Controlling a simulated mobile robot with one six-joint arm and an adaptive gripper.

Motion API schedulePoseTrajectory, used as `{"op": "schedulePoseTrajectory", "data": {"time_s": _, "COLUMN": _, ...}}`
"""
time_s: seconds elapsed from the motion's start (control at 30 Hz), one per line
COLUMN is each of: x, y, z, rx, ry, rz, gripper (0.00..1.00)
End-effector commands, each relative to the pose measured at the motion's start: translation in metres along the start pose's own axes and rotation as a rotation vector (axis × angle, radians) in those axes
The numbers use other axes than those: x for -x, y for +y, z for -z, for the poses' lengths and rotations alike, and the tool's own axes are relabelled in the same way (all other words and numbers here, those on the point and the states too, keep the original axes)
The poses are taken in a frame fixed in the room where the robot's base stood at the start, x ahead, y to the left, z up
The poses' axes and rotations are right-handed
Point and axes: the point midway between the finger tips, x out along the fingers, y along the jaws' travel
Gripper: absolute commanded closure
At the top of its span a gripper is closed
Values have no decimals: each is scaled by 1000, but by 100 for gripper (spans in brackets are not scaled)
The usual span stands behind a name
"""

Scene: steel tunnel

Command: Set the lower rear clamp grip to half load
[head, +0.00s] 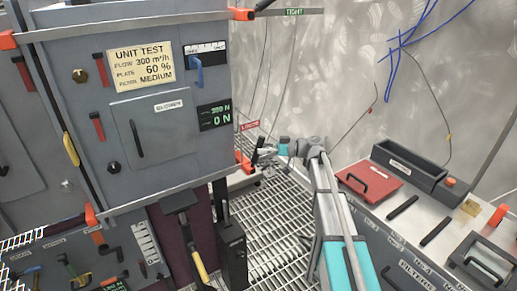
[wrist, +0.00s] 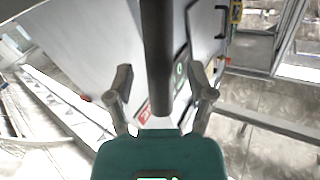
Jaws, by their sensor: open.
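The lower rear clamp has an orange end (head: 243,162) on the lower rail at the right edge of the grey cabinet. My gripper (head: 264,151) is just right of it, in front of the red label (head: 250,125). In the wrist view, my gripper (wrist: 161,72) is open, with one finger on each side of a dark round bar (wrist: 158,45), seemingly the clamp grip. I see no finger touching the bar, and its depth between them is unclear. The red label also shows in the wrist view (wrist: 144,112), beside the bar's end. A green display (head: 214,116) appears to read 300 N above 0 N.
A green TIGHT label (head: 294,11) hangs on the upper rail. The upper clamp (head: 242,14) is at the cabinet's top right. A bench with a red lidded box (head: 370,182) and a grey bin (head: 409,166) stands right of my arm. Grating floor (head: 275,225) lies between.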

Motion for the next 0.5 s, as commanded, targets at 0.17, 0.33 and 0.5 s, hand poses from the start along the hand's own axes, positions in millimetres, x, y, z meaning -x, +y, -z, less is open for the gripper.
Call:
{"op": "schedulePoseTrajectory", "data": {"time_s": 0.17, "x": -11, "y": 0, "z": 0, "rx": 0, "ry": 0, "rz": 0, "gripper": 31}}
{"op": "schedulePoseTrajectory", "data": {"time_s": 0.33, "x": -13, "y": 0, "z": 0, "rx": 0, "ry": 0, "rz": 0, "gripper": 31}}
{"op": "schedulePoseTrajectory", "data": {"time_s": 0.5, "x": -13, "y": 0, "z": 0, "rx": 0, "ry": 0, "rz": 0, "gripper": 31}}
